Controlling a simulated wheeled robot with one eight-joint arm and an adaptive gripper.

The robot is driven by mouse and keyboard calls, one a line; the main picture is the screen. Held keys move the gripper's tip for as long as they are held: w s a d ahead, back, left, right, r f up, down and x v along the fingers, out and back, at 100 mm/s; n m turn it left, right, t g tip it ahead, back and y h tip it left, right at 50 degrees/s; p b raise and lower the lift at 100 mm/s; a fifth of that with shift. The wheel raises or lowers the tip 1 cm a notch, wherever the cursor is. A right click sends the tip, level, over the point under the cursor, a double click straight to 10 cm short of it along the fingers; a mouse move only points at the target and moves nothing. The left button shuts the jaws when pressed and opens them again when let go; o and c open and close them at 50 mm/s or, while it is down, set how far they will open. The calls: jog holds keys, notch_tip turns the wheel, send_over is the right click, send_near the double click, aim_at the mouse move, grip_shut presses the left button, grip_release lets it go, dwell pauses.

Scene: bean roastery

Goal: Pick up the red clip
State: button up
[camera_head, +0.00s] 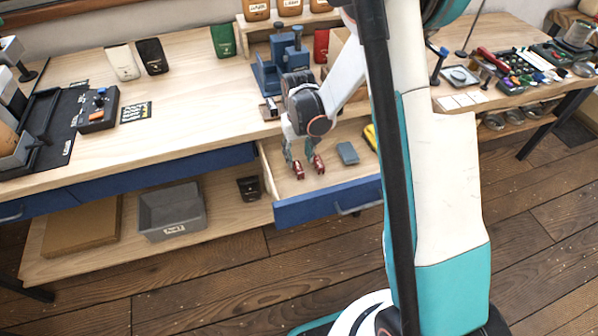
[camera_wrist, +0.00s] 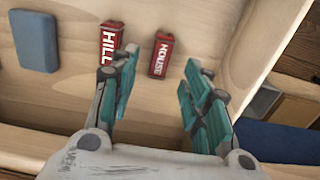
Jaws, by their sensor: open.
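My gripper (camera_head: 300,154) hangs over the open drawer (camera_head: 330,201), its fingers pointing down. In the wrist view my gripper (camera_wrist: 160,78) is open and empty, its teal fingers well apart. Two small red pieces lie on the drawer floor. One, marked HILL (camera_wrist: 111,42), is by the left fingertip, which partly covers it. The other, marked HOUSE (camera_wrist: 160,54), appears between the fingertips and a little beyond them. The red pieces also show in the head view, one at left (camera_head: 298,170) and one at right (camera_head: 319,165). No piece is plainly recognisable as a clip.
A blue-grey block (camera_head: 347,153) lies in the drawer, right of the red pieces; a yellow item (camera_head: 370,137) is farther right. A blue press (camera_head: 283,65) stands on the bench (camera_head: 190,85) above. A grey bin (camera_head: 172,213) sits on the lower shelf.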

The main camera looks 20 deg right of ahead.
aim_at(298, 167)
jog(key=shift+f+b, duration=1.5)
jog(key=shift+f, duration=1.4)
jog(key=shift+r, duration=0.1)
jog(key=shift+c, duration=0.5)
jog(key=c, duration=0.7)
